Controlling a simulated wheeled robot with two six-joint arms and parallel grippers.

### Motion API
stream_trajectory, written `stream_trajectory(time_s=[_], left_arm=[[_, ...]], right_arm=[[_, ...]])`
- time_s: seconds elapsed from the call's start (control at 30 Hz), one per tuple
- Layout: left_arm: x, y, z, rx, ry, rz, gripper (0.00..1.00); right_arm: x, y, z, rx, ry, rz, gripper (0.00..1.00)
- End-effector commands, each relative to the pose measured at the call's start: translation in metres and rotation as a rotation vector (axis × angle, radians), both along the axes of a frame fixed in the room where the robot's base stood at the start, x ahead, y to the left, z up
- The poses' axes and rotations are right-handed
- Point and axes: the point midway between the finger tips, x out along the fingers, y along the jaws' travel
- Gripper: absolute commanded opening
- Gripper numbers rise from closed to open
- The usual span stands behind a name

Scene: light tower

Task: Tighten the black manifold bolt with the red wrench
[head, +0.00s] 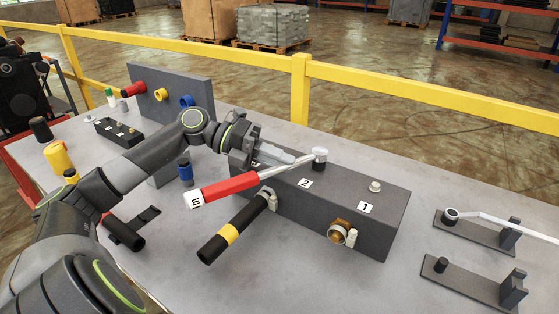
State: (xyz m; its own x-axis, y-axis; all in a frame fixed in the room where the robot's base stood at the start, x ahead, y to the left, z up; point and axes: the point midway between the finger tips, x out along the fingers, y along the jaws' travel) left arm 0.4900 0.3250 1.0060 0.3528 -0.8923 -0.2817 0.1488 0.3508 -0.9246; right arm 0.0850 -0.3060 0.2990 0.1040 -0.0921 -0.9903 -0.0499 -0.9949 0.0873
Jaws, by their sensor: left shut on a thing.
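The red wrench (231,188) has a red handle with a white end, a silver shaft and a silver socket head (320,155). It lies slanted over the dark grey manifold block (392,222), its head at the top near label 2. My left gripper (287,158) is over the left part of the block, shut on the wrench near its shaft; the exact contact is partly hidden. I cannot make out the black bolt; it may be hidden by the wrench head or gripper. A silver bolt (375,187) sits near label 1. My right gripper is not in view.
A black hose with a yellow band (230,236) and a brass fitting (338,232) stick out of the block's front. A second wrench (490,217) rests on a stand at right. An upright panel (165,88) with coloured rings stands behind my left arm.

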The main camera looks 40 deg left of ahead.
Motion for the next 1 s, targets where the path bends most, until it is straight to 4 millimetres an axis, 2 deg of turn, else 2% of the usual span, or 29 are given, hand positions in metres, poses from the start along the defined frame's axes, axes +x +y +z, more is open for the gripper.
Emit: stream_trajectory(time_s=[0.43, 1.0], left_arm=[[-0.002, -0.003, 0.001, 0.002, 0.005, 0.051, 0.0], [-0.002, -0.003, 0.035, -0.001, 0.0, 0.05, 0.0]], right_arm=[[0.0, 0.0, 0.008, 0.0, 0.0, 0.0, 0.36], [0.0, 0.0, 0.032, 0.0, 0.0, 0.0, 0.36]])
